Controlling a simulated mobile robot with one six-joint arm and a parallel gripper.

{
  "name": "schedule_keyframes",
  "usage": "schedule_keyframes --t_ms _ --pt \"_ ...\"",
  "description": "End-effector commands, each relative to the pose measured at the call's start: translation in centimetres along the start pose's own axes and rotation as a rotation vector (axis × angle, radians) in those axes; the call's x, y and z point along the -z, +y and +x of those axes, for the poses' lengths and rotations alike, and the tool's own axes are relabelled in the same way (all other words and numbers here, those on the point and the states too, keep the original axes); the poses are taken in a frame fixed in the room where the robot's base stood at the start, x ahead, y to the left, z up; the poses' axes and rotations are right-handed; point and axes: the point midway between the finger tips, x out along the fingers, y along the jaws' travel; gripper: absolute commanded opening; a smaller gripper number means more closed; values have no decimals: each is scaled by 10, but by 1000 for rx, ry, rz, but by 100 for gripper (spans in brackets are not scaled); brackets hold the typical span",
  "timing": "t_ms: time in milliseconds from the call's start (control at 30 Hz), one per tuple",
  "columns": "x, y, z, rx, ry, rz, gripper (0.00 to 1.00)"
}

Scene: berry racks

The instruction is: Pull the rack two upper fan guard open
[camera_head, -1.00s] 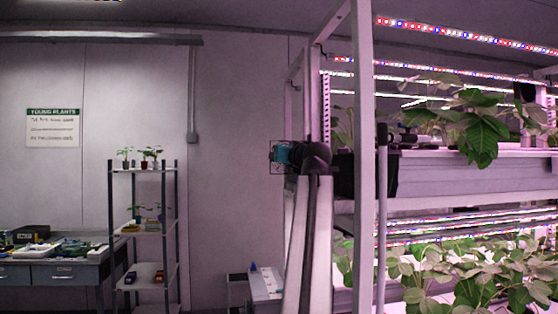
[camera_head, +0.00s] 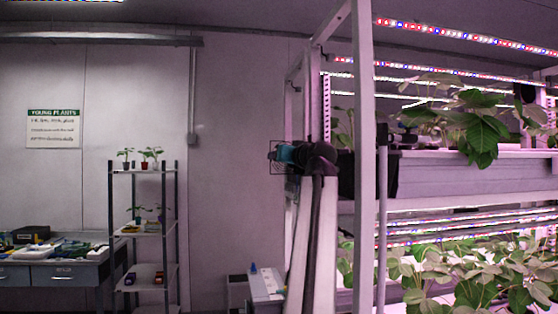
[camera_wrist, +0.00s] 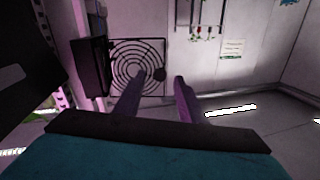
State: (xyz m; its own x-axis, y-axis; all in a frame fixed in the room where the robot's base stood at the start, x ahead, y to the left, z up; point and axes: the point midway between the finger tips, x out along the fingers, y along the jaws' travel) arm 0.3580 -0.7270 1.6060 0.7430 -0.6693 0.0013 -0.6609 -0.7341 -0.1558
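The fan guard (camera_wrist: 122,47), a dark square grille with concentric rings, shows in the wrist view left of centre, beyond my gripper. A dark round knob (camera_wrist: 160,75) sits at its right side. My gripper (camera_wrist: 160,76) is open, with a clear gap between its two fingers. The left finger overlaps the guard's lower right in the picture; contact cannot be told.
A dark box (camera_wrist: 90,66) stands just left of the guard. The rack's upright post (camera_head: 364,150) and planted shelves (camera_head: 450,178) are to the right. A small shelf stand (camera_head: 174,230) and a bench (camera_head: 60,274) stand at left. A wall sign (camera_wrist: 233,49) hangs behind.

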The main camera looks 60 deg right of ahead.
Motion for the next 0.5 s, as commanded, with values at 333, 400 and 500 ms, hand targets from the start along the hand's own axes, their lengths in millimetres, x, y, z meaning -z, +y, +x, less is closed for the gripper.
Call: schedule_keyframes --t_ms 333,400,500 --pt "-3 1 -55 -2 1 0 36" --pt "-3 1 -66 -3 0 -1 36" --pt "-2 1 -80 -2 1 0 36"
